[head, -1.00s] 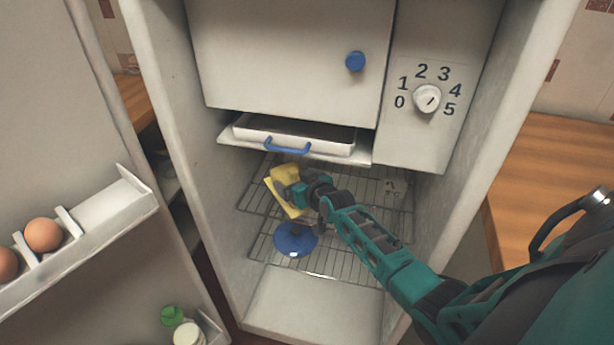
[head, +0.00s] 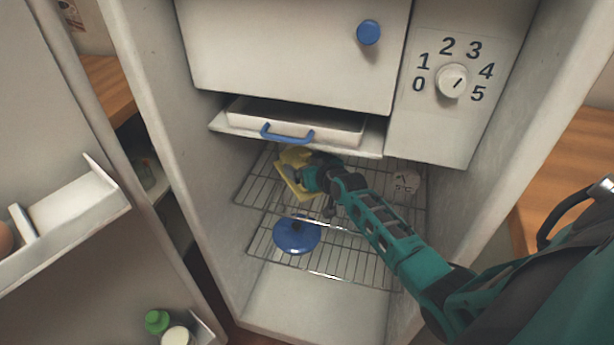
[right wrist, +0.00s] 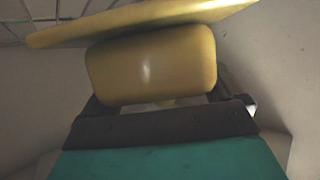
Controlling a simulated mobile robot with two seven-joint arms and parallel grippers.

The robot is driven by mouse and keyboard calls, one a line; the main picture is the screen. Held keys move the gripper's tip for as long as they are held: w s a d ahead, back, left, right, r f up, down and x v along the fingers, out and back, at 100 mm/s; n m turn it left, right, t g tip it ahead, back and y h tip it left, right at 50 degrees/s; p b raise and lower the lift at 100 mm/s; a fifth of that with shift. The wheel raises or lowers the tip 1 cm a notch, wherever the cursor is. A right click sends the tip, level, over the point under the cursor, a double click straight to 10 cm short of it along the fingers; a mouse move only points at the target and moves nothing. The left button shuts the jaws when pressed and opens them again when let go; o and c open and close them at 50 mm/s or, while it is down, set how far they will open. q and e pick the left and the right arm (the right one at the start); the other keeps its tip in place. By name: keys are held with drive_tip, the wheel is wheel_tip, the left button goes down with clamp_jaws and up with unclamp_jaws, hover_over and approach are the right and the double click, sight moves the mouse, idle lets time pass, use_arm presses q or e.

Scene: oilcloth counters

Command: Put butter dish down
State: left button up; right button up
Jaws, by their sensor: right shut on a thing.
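The yellow butter dish (head: 291,182) is inside the open fridge, at the upper wire shelf (head: 255,190), towards its left side. My right gripper (head: 308,178) is shut on the butter dish. In the right wrist view the yellow butter dish (right wrist: 152,66) fills the space in front of the gripper, with a wide flat plate part and a rounded block part. The fingertips are mostly hidden by the dish. I cannot tell whether the dish touches the shelf. My left gripper is not in view.
A blue lidded pot (head: 297,236) sits on the lower wire shelf. A white drawer tray (head: 290,122) with a blue handle is above the gripper. The open door (head: 60,230) is at left.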

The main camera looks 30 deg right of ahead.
wheel_tip(320, 180, down, 3)
drive_tip(key=b, duration=0.3)
drive_tip(key=shift+f, duration=0.15)
drive_tip(key=shift+w+d, duration=0.2)
drive_tip(key=o, duration=1.3)
drive_tip(key=shift+s+f, duration=0.1)
drive_tip(key=shift+f, duration=0.1)
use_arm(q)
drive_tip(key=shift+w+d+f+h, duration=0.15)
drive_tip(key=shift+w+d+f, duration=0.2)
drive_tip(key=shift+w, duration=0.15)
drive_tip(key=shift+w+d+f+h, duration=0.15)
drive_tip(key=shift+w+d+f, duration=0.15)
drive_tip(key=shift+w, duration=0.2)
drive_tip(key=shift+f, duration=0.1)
